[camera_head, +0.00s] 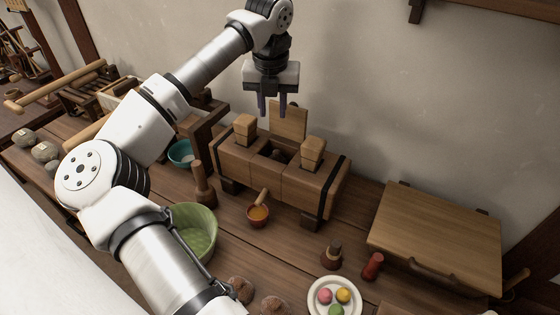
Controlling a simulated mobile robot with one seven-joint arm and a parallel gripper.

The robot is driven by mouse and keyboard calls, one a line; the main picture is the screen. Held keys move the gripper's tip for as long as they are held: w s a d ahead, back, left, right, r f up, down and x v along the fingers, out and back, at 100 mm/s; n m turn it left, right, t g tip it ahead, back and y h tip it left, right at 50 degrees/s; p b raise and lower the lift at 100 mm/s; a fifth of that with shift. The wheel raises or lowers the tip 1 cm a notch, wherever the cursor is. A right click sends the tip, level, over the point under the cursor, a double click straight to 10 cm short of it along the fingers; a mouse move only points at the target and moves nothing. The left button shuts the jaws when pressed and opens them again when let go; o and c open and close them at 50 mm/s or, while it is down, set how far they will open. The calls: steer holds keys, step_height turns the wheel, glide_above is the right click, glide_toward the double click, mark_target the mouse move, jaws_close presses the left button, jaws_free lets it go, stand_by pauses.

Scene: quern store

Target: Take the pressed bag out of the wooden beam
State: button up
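The wooden beam (262,178) is a long block with dark bands, standing on short feet on the table. Two wooden wedges (313,150) stick up from its top, one on each side of a central opening. A dark shape shows in that opening (279,155); it is too small and shaded to tell whether it is the pressed bag. My gripper (277,108) hangs pointing down above and behind the beam in the picture, its dark fingers apart with nothing visible between them. An upright wooden board (290,120) stands at the opening's back, just below the fingers.
A lidded wooden box (438,232) is at right. A plate (313,306) with coloured balls is in front. The wall rises close behind.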

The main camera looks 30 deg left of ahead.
steer(key=p, duration=0.2)
glide_above(276, 152)
steer(key=f, duration=0.5)
steer(key=s+f, duration=0.1)
steer(key=f, duration=0.1)
steer(key=shift+f, duration=0.4)
steer(key=shift+w+f+p, duration=0.25)
steer(key=shift+f+p, duration=0.2)
steer(key=shift+f, duration=0.95)
steer(key=shift+w+f+p, duration=0.2)
steer(key=shift+f+p, duration=0.2)
steer(key=shift+f, duration=0.95)
steer(key=shift+c, duration=0.4)
jaws_close()
